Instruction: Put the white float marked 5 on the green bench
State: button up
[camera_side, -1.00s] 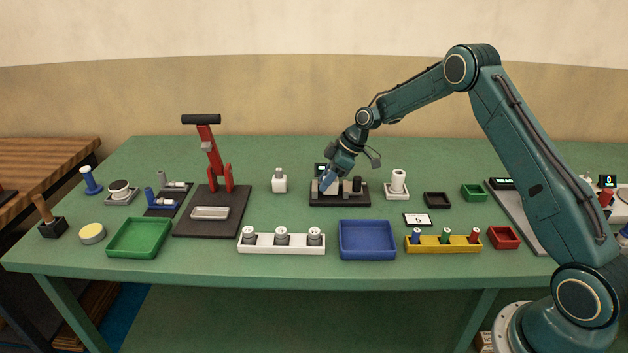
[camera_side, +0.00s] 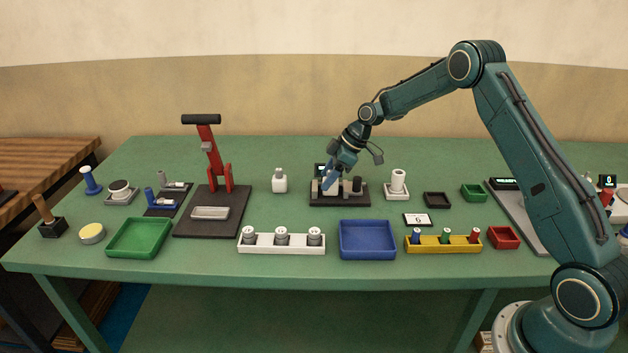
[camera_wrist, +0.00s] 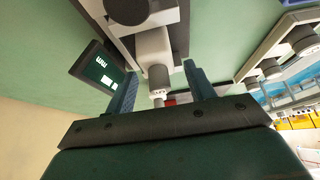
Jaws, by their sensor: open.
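My gripper (camera_side: 330,180) is open over a dark fixture (camera_side: 340,201) at the middle back of the green bench (camera_side: 330,274). In the wrist view, my two blue fingers (camera_wrist: 160,84) stand apart on either side of a pale block with a grey cylinder and a small white tip (camera_wrist: 158,93) on it. I cannot tell whether they touch it. No mark 5 is readable on any float, so I cannot tell for sure which piece is the white float. My fingers partly hide the left side of the fixture in the side view.
A small display (camera_wrist: 103,75) stands close beside one finger. A white bottle (camera_side: 279,181) is left of the fixture, and a white cylinder on a stand (camera_side: 398,180) is right. A white rack (camera_side: 265,248), blue tray (camera_side: 367,252) and yellow rack (camera_side: 450,246) line the front. Bare bench lies between them.

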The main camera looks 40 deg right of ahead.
jog(key=v, duration=1)
jog(key=shift+r, duration=0.35)
jog(key=shift+s+d+r, duration=0.1)
jog(key=shift+s, duration=0.1)
jog(key=s+a+r+m+h, duration=0.2)
jog(key=s+a+r+m, duration=0.2)
jog(key=s+a+r, duration=0.9)
jog(key=s+m+t+h, duration=0.1)
jog(key=s+m, duration=0.4)
jog(key=s, duration=1.9)
jog(key=shift+s+a+f+h, duration=0.2)
jog(key=shift+a+f+h, duration=0.2)
jog(key=shift+h, duration=0.2)
